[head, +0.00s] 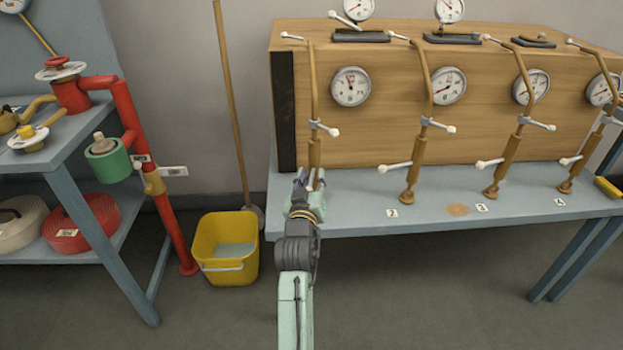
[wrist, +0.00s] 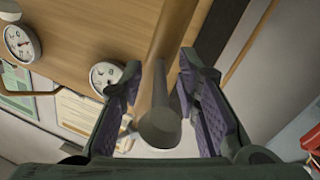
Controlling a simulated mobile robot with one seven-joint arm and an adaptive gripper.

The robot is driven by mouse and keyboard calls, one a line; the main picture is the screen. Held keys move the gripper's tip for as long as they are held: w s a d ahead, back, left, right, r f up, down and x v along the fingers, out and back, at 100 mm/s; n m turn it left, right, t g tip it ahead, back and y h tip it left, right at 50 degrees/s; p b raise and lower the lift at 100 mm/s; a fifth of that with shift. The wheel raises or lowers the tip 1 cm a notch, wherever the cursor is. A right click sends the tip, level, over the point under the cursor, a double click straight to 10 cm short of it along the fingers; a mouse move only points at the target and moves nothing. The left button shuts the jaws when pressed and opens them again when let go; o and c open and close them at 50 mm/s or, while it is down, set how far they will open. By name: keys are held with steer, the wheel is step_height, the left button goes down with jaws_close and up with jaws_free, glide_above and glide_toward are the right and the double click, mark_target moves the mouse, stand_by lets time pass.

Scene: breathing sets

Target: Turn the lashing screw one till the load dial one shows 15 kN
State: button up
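The leftmost lashing screw (head: 314,148), brownish with a white cross handle (head: 325,129), stands upright at the left end of the wooden block; I take it as lashing screw one. Its lower end is hidden behind my gripper (head: 309,180). The white load dial (head: 350,86) beside it has a dark needle, too small to read surely. In the wrist view, the screw's round brown end (wrist: 160,127) lies between the two fingers of my gripper (wrist: 160,75). The fingers are apart, with a gap visible on the left side; contact on the right is unclear.
Several similar lashing screws (head: 425,130) and dials (head: 448,85) stand to the right on the blue-grey bench (head: 440,222). A yellow bucket (head: 226,270) and broom stand at left on the floor. A red pipe (head: 165,215) and valve bench are further left.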

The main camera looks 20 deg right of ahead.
jaws_close()
stand_by(0.7)
